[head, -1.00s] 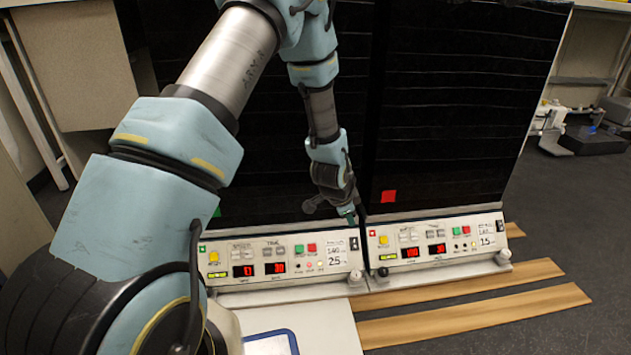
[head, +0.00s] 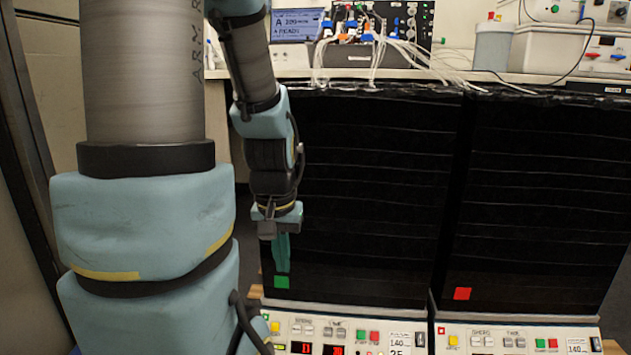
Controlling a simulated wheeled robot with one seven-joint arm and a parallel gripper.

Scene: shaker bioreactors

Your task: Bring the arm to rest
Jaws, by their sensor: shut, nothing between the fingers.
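My gripper (head: 282,264) hangs fingers down in front of the left shaker's dark front (head: 370,200), left of centre in the head view. Its teal fingers are shut with nothing between them.
Control panels (head: 500,338) run along the bottom edge. Above, a bench (head: 470,78) carries a cabled black box (head: 400,30), a blue-screened unit (head: 297,24) and a grey container (head: 493,45). Cables droop at the bench edge.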

